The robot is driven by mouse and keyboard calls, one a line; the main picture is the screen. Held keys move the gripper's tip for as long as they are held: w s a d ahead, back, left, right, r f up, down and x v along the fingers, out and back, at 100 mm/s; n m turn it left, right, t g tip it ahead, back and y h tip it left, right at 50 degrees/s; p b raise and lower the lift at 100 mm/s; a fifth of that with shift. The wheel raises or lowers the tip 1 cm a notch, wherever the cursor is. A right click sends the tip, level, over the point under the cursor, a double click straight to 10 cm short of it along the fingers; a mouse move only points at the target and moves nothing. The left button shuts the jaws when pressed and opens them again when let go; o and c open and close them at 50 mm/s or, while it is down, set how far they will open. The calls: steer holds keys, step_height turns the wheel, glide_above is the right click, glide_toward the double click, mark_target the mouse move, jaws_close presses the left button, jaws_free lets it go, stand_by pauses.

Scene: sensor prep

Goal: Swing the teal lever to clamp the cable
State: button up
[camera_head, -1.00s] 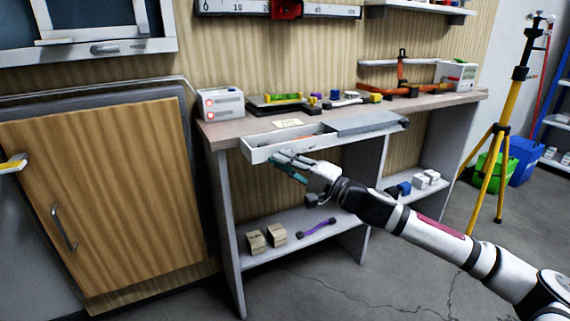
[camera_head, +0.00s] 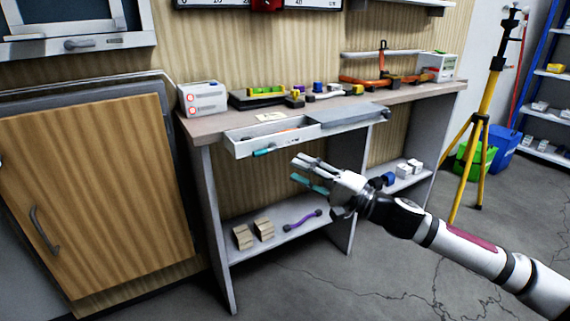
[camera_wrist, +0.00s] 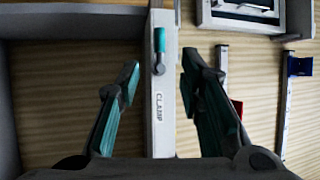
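The teal lever (camera_head: 263,152) is on the front face of a pale open tray (camera_head: 243,150) at the bench's front edge. In the wrist view the lever (camera_wrist: 160,42) points up from a round grey pivot, above the printed word CLAMP. My gripper (camera_head: 300,170) is in front of the tray, to the right of and below the lever, touching nothing. In the wrist view my gripper (camera_wrist: 160,72) has its two teal-padded fingers spread and empty, with the lever ahead between their lines. I cannot make out the cable for certain.
A grey cover (camera_head: 345,116) lies over the tray's right part. The bench top (camera_head: 205,124) holds several tools and boxes. Wooden blocks (camera_head: 243,236) and a purple-handled item (camera_head: 302,220) lie on the lower shelf. A yellow tripod (camera_head: 480,130) stands at right.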

steer(key=shift+v, duration=1.2)
